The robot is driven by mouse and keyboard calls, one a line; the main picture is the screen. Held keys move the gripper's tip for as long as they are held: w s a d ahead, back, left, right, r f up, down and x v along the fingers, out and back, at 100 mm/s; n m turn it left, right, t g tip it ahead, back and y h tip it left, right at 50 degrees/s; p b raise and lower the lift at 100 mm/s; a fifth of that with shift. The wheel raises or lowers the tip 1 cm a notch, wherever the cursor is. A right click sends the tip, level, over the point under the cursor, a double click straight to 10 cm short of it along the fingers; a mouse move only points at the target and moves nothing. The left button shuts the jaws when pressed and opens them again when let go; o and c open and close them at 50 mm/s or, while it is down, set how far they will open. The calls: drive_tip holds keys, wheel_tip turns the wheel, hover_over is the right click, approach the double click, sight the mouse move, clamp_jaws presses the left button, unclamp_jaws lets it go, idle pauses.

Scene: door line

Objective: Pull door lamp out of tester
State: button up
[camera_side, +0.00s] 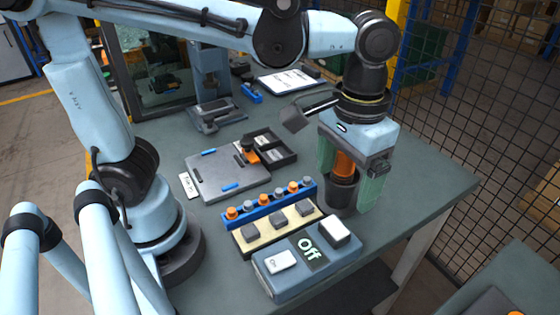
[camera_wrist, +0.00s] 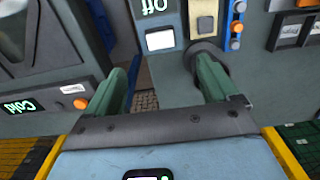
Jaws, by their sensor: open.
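The tester (camera_side: 338,261) is a blue-grey box at the table's near edge, with a dark display reading "Off" and a button marked "On". A white block (camera_side: 335,231) at its right end looks like the door lamp. In the wrist view the white block (camera_wrist: 160,40) lies beyond my fingers, below the display. My gripper (camera_side: 348,190) has green fingers spread apart, behind and above the tester, beside a dark round cup (camera_side: 341,197). In the wrist view my gripper (camera_wrist: 165,75) is empty. An orange part shows between the fingers in the side view; I cannot tell what it is.
A tan board (camera_side: 247,236) with dark blocks and a blue rack (camera_side: 268,207) of knobs lie next to the tester. A grey plate (camera_side: 205,172) and dark tray (camera_side: 283,151) are farther back. A device reading "Cold" (camera_wrist: 35,108) stands across a gap. The table's right side is clear.

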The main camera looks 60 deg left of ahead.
sight(335, 226)
drive_tip(key=shift+f, duration=5.9)
drive_tip(key=c, duration=1.6)
drive_tip(key=shift+r, duration=0.1)
drive_tip(key=shift+r, duration=0.6)
clamp_jaws()
drive_tip(key=shift+r, duration=2.85)
